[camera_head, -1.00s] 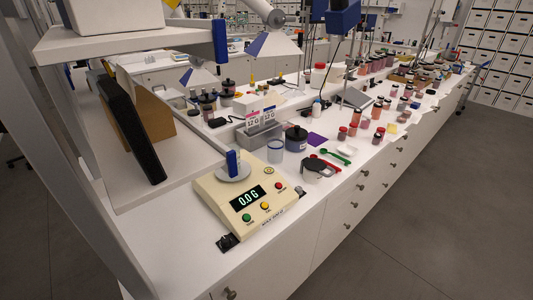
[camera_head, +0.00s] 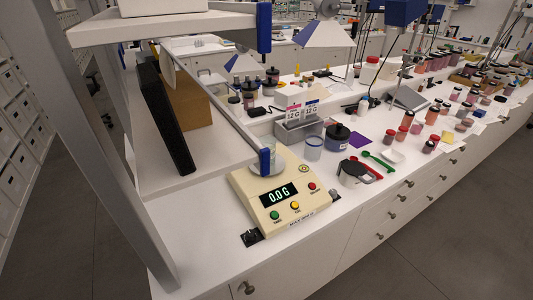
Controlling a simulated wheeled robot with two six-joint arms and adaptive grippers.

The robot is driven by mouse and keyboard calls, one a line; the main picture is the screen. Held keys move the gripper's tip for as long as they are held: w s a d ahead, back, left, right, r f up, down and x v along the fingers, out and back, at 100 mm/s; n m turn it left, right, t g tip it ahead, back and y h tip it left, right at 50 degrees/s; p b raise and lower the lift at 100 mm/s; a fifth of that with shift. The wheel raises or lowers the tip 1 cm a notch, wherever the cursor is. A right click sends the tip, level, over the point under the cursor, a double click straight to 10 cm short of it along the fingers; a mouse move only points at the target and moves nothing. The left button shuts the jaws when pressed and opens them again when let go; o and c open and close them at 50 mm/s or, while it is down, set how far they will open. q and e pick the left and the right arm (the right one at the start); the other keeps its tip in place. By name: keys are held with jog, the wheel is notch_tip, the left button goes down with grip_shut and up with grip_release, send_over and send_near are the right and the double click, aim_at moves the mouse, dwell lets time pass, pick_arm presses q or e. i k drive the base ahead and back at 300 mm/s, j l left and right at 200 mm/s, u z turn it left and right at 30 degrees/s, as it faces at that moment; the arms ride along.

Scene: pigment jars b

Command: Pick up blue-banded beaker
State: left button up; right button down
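A clear glass beaker with a bluish band near its rim (camera_head: 314,148) stands upright on the white bench, just right of the scale. The cream scale (camera_head: 284,198) reads 0.0 G. An upright blue piece (camera_head: 265,161) stands at its round pan, with something pale or clear beside it that I cannot make out. Neither of my grippers is in view.
A dark-lidded jar (camera_head: 337,138) stands close right of the beaker, with a grey holder (camera_head: 298,130) behind. A grey post (camera_head: 100,140) and raised shelf (camera_head: 180,27) bound the left.

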aim_at(313, 148)
jog(key=i+l, duration=0.1)
jog(key=l, duration=0.45)
jog(key=i+l, duration=0.1)
jog(key=l, duration=0.5)
jog(key=i+l, duration=0.1)
jog(key=l, duration=0.45)
jog(key=l+u, duration=0.1)
jog(key=u, duration=0.3)
jog(key=l+u, duration=0.15)
jog(key=u, duration=0.3)
jog(key=l+u, duration=0.1)
jog(key=u, duration=0.3)
